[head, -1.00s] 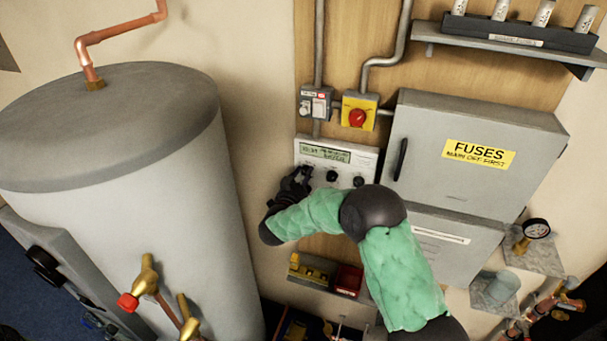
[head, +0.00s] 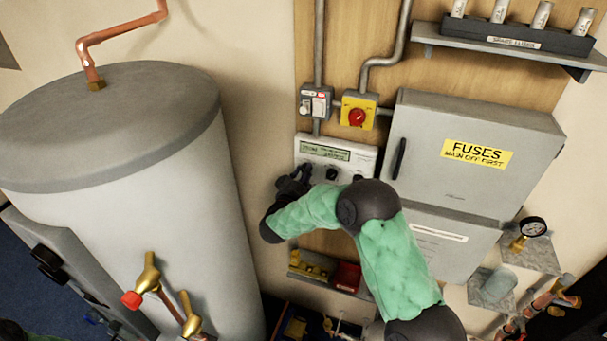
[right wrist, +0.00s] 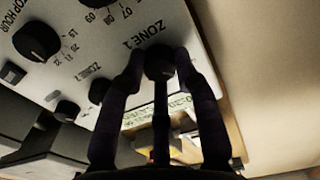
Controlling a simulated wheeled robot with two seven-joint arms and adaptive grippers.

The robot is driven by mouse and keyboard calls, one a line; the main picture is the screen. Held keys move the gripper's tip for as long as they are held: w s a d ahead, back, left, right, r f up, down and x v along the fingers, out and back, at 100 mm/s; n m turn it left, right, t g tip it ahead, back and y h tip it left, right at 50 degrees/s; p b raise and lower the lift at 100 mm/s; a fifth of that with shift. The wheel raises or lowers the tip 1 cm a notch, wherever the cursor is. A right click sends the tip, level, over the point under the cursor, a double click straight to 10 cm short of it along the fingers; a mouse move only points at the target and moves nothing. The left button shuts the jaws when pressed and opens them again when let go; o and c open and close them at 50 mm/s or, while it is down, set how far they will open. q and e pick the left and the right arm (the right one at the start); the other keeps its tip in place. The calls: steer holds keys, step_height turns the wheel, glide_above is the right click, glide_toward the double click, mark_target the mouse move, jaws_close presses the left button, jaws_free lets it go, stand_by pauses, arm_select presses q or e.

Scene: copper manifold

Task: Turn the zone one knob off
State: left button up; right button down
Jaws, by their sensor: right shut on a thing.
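The white heating controller (head: 352,160) with a green display is on the wooden board in the head view. In the right wrist view its face shows printed "ZONE 1" (right wrist: 146,40) beside a black knob (right wrist: 159,62). My right gripper (right wrist: 161,58) is shut on this zone one knob, with a finger on either side of it. In the head view my right gripper (head: 298,178) is at the controller's left end and hides that knob. Another black knob (head: 332,173) shows to its right. The knob's pointer is hidden.
A grey water tank (head: 130,200) stands close on the left. A grey fuse cabinet (head: 470,180) is right of the controller. A yellow and red switch (head: 358,112) sits above it. A low shelf with a red box (head: 347,276) is below.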

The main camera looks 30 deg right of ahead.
steer(key=c, duration=0.9)
jaws_free()
steer(key=v, duration=1.2)
